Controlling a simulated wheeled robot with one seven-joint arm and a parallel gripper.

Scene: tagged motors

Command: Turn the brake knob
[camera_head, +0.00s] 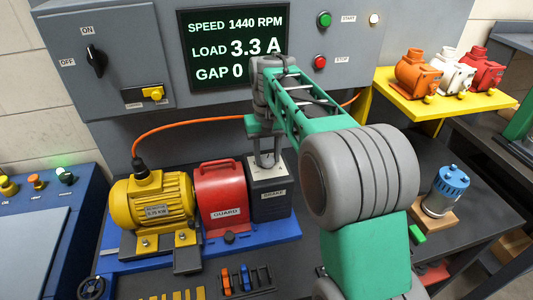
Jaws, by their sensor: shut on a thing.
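The dark brake box (270,203), with a white "BRAKE" label, stands at the right end of the blue base, beside the red guard. My gripper (267,158) points down at the top of this box and is shut on the brake knob there. The fingers hide most of the knob, so its angle cannot be read. The screen (232,47) above shows speed 1440 RPM, load 3.3 A and a gap value starting with 0; my arm covers the rest of that line.
The red guard (222,193) and yellow motor (153,212) stand left of the brake. An orange cable (200,122) arches behind them. Several small motors sit on a yellow shelf (447,103) at right. A blue motor (446,190) stands on the right of the bench.

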